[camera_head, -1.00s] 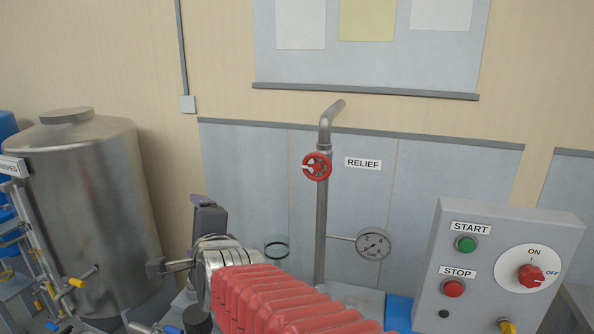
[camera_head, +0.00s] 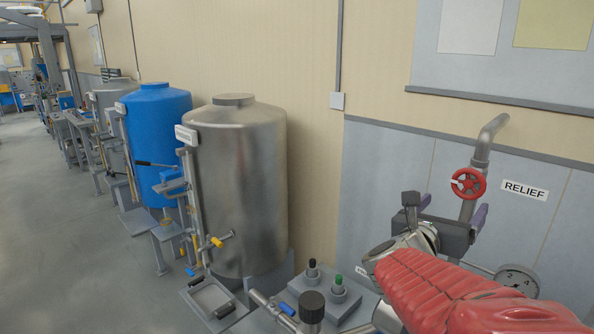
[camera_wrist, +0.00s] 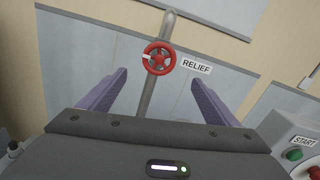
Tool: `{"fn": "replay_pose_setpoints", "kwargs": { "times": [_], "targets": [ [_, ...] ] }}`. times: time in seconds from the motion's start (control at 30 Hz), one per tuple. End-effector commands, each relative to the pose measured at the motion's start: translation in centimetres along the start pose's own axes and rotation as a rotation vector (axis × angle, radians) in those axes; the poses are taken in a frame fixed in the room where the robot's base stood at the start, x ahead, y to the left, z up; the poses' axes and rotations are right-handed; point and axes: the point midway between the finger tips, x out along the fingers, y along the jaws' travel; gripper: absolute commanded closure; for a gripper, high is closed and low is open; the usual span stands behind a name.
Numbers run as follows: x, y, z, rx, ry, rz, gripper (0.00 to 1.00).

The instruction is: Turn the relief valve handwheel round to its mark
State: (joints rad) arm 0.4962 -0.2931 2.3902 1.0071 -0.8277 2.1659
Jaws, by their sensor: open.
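The red relief valve handwheel (camera_head: 468,184) is mounted on a vertical grey pipe (camera_head: 465,210) at the right of the head view, beside a RELIEF label (camera_head: 524,190). In the wrist view the handwheel (camera_wrist: 158,58) shows a white mark on the left of its rim. My gripper (camera_head: 455,212) is just below and in front of the handwheel in the head view. In the wrist view its two purple fingers (camera_wrist: 158,92) are spread wide, with the handwheel beyond them and between them. The gripper is open, empty and apart from the wheel.
A pressure gauge (camera_head: 517,280) sits right of the pipe, low down. A steel tank (camera_head: 240,180) and a blue tank (camera_head: 157,135) stand to the left. A START button (camera_wrist: 294,154) shows at right.

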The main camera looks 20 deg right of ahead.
Motion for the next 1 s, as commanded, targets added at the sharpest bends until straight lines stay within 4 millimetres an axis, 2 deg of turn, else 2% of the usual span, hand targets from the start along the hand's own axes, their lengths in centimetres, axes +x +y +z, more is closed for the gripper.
{"fn": "replay_pose_setpoints", "kwargs": {
  "times": [0.17, 0.33, 1.0],
  "targets": [
    [0.3, 0.0, 0.0, -0.001, 0.001, 0.000, 0.16],
    [1.6, 0.0, 0.0, -0.003, 0.001, 0.001, 0.16],
    [9.9, 0.1, 0.0, -0.003, 0.001, 0.001, 0.16]
  ]
}}
